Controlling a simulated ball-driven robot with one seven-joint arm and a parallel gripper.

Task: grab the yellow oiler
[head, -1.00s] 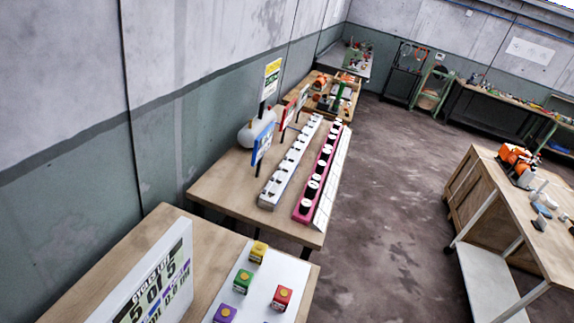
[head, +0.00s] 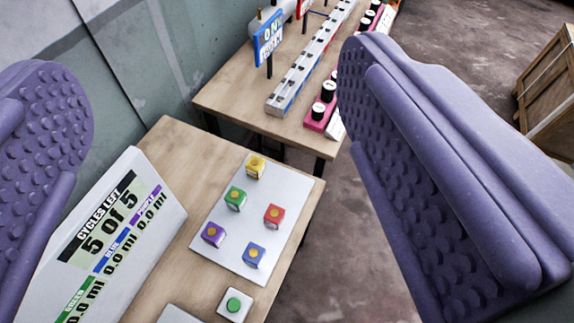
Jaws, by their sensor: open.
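The yellow oiler (head: 255,167) is a small yellow block with a round orange-yellow top. It stands at the far end of a white plate (head: 284,183) on the near wooden table. My gripper (head: 215,80) is open and empty. Its two purple studded fingers frame the left and right sides of the view, well apart. The yellow oiler shows in the gap between them, touched by neither. Its distance from the fingers is hard to tell.
Green (head: 235,199), red (head: 274,215), purple (head: 213,234) and blue (head: 254,256) blocks share the plate. A white counter sign (head: 150,215) stands left of it, and a green button (head: 234,305) lies nearer. Another table (head: 225,95) holds pink and white racks behind.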

